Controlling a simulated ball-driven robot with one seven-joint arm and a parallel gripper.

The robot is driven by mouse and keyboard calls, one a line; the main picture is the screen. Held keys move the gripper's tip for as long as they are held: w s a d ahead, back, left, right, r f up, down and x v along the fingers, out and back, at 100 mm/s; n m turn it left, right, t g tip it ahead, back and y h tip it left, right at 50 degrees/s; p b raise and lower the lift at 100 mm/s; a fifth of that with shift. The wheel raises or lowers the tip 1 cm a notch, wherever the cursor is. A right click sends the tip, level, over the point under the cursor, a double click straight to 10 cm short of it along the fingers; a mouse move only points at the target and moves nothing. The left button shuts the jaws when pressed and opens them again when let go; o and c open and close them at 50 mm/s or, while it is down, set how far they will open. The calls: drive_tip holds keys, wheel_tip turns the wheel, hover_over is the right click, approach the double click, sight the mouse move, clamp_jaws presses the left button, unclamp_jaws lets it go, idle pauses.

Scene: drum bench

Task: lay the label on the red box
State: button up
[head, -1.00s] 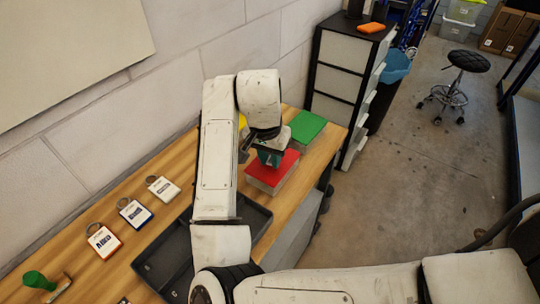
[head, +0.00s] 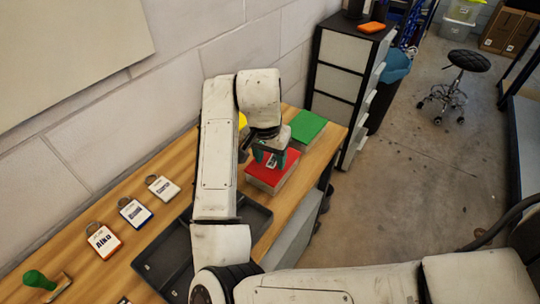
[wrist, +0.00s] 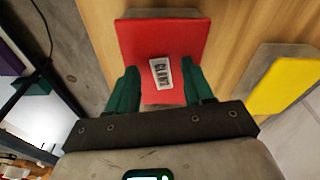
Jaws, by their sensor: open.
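The red box (head: 263,177) stands on the wooden bench, and its red top also fills the middle of the wrist view (wrist: 135,40). A small white label with dark print (wrist: 161,73) lies on the red top, slightly tilted. It also shows in the head view (head: 271,163). My gripper (head: 270,157) is just over the red box, with its green fingers apart. In the wrist view my gripper (wrist: 159,66) has one finger on each side of the label, with red showing between the label and each finger.
A green box (head: 308,127) stands behind the red one. A yellow box (wrist: 285,78) is beside it. A dark tray (head: 255,221), several ringed name tags (head: 134,212) and a green-handled stamp (head: 37,280) are on the bench. A drawer cabinet (head: 335,85) stands past the bench end.

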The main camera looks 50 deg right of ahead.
wheel_tip(320, 180, up, 16)
drive_tip(key=a+p, duration=0.1)
drive_tip(key=p, duration=0.5)
drive_tip(key=shift+a+f, duration=0.15)
drive_tip(key=shift+a, duration=0.15)
idle(0.4)
idle(0.9)
